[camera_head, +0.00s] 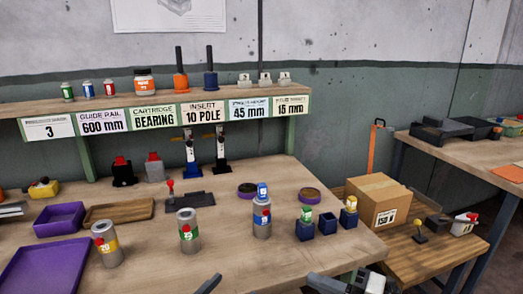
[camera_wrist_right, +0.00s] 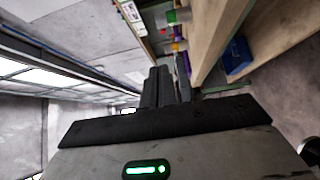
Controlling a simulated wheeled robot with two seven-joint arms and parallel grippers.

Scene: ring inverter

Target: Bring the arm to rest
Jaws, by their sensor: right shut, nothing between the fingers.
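My right gripper (camera_head: 322,283) is at the bottom edge of the head view, in front of the workbench (camera_head: 225,262), with its arm cut off by the frame. In the right wrist view its two dark fingers (camera_wrist_right: 167,87) are together with nothing between them. A dark tip (camera_head: 210,285) at the bottom edge of the head view looks like part of my left gripper; its jaws cannot be made out. Neither gripper visibly touches anything on the bench.
A purple tray (camera_head: 45,272) lies at left. A cardboard box (camera_head: 376,200) sits on a lower table at right. The bench's front middle is clear.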

